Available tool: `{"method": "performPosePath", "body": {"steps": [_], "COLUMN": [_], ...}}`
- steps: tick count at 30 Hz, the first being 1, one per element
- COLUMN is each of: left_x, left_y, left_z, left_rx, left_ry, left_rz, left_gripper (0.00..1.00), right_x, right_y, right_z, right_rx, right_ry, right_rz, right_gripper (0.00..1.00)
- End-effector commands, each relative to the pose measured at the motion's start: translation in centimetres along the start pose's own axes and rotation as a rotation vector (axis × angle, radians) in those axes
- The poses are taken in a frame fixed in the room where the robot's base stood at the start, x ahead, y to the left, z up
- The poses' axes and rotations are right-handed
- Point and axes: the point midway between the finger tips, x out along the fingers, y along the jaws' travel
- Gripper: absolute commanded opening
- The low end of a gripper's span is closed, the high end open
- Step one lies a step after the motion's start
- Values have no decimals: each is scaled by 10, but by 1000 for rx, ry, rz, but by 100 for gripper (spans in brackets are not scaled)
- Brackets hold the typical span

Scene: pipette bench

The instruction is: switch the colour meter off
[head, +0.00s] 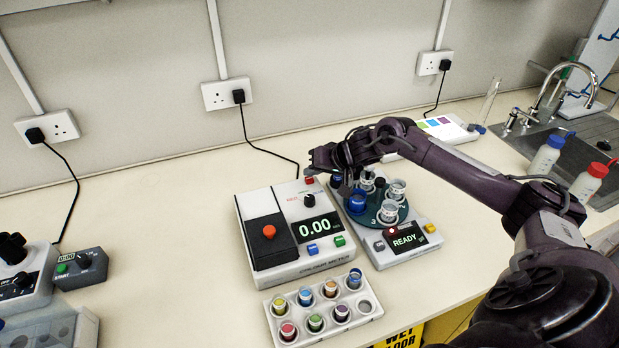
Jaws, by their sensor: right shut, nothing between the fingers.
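The colour meter (290,265) is a white box in the middle of the bench. My left gripper is out of view.
A rack (363,325) of coloured vials is in front.

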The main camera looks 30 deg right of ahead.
Motion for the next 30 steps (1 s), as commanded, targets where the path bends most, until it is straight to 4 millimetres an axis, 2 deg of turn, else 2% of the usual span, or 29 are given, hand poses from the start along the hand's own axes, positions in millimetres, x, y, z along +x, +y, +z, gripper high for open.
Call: {"method": "performPosePath", "body": {"steps": [23, 30], "left_x": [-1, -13], "left_y": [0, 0], "left_z": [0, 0], "left_rx": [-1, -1], "left_ry": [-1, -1], "left_rz": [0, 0], "left_gripper": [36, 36], "right_x": [5, -2], "right_y": [4, -1], "right_z": [4, -1], "right_rx": [1, 1], "right_ry": [-1, -1], "right_rz": [1, 1], "right_gripper": [0, 0]}}
